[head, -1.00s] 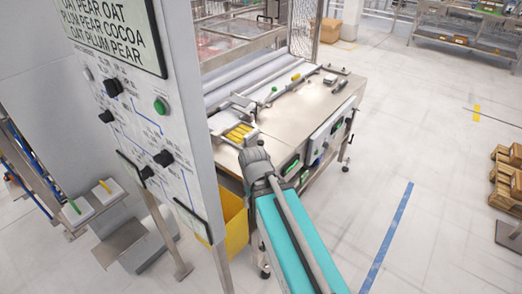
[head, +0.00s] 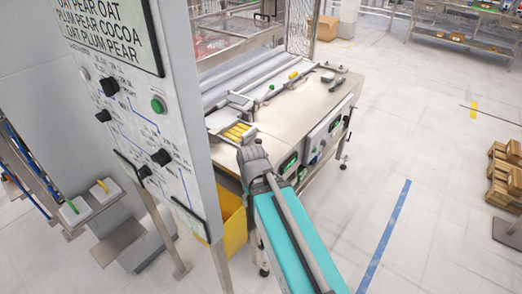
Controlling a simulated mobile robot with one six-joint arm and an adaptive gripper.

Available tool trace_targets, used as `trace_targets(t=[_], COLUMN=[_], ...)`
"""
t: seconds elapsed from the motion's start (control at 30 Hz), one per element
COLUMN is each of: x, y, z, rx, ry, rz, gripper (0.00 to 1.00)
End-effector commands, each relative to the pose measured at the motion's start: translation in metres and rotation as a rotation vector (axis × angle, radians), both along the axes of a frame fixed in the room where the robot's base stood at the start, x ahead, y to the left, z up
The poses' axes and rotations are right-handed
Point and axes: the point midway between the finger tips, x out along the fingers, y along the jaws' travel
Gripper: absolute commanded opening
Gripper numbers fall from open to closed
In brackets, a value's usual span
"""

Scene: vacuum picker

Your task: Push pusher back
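A steel worktable (head: 300,112) stands in the middle of the head view. On its left end is a small grey tray with several yellow bars (head: 237,131). A grey block (head: 239,100) sits just behind the bars; it may be the pusher, but I cannot tell for sure. The end of my arm, with my gripper (head: 250,150), is at the table's front left edge, just in front of the bars. The fingers cannot be made out, nor whether they touch anything.
A control panel (head: 160,130) with knobs and a green button stands close on the left. A yellow bin (head: 234,225) is below the table. Small dark items (head: 335,85) lie at the table's right end.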

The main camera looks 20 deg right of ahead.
Motion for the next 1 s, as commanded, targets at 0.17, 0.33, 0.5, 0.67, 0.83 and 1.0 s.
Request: trace_targets(t=[0.17,0.33,0.5,0.67,0.83,1.0], x=[0.012,0.045,0.094,0.143,0.192,0.225], y=[-0.003,-0.010,-0.026,-0.047,-0.071,-0.089], z=[0.008,0.028,0.058,0.087,0.116,0.134], rx=[0.000,0.000,0.000,0.001,0.001,0.001], ry=[0.000,0.000,0.000,0.000,0.000,-0.001], rz=[0.014,0.059,0.133,0.213,0.297,0.360], gripper=[0.59,0.59,0.59,0.59,0.59,0.59])
